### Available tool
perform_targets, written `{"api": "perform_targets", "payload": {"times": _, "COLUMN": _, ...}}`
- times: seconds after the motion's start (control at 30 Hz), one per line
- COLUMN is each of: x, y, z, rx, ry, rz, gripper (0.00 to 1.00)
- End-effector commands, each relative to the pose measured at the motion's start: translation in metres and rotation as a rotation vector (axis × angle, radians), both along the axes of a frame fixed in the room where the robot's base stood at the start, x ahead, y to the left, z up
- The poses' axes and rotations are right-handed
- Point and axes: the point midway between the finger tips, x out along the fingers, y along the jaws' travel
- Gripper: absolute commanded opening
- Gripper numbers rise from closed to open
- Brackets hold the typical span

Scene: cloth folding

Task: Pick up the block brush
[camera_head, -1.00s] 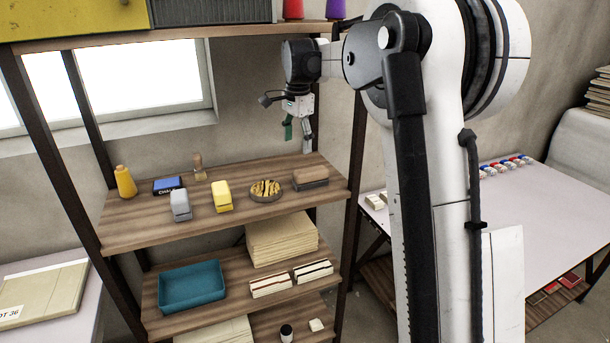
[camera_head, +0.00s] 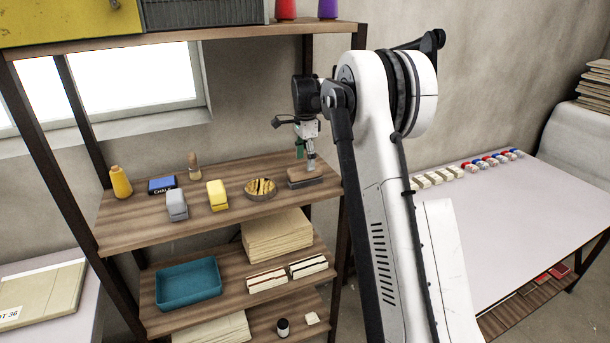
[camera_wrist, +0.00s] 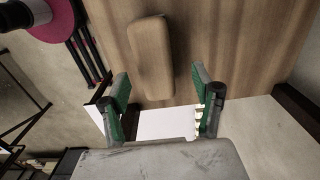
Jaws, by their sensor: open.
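The block brush (camera_head: 305,176), a brown wooden block on a dark base, lies at the right end of the upper wooden shelf (camera_head: 150,222). In the wrist view its rounded brown top (camera_wrist: 151,58) shows beyond the fingertips, between their lines. My gripper (camera_head: 309,163) hangs over the shelf's right end, above or just behind the brush in the head view. In the wrist view my gripper (camera_wrist: 158,90) is open, with its two green-padded fingers wide apart and nothing between them. The gap between fingertips and brush is hard to judge.
On the same shelf stand a dish with yellow and dark pieces (camera_head: 260,189), a yellow block (camera_head: 217,195), a grey block (camera_head: 176,205), a chalk box (camera_head: 162,185) and a yellow bottle (camera_head: 120,182). A dark rack post (camera_head: 344,215) stands close right of the brush.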

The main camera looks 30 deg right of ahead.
Motion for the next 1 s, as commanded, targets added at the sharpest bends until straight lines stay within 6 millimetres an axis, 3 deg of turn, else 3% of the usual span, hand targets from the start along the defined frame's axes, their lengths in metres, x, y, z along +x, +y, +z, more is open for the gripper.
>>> {"api": "perform_targets", "payload": {"times": 0.33, "x": -0.002, "y": 0.002, "z": -0.024, "rx": 0.000, "ry": 0.000, "rz": 0.001, "gripper": 0.62}}
{"api": "perform_targets", "payload": {"times": 0.63, "x": -0.006, "y": 0.004, "z": -0.060, "rx": 0.000, "ry": 0.000, "rz": 0.001, "gripper": 0.62}}
{"api": "perform_targets", "payload": {"times": 0.93, "x": -0.007, "y": 0.004, "z": -0.066, "rx": 0.000, "ry": 0.000, "rz": 0.001, "gripper": 0.62}}
{"api": "perform_targets", "payload": {"times": 1.0, "x": -0.007, "y": 0.004, "z": -0.066, "rx": 0.000, "ry": 0.000, "rz": 0.001, "gripper": 0.54}}
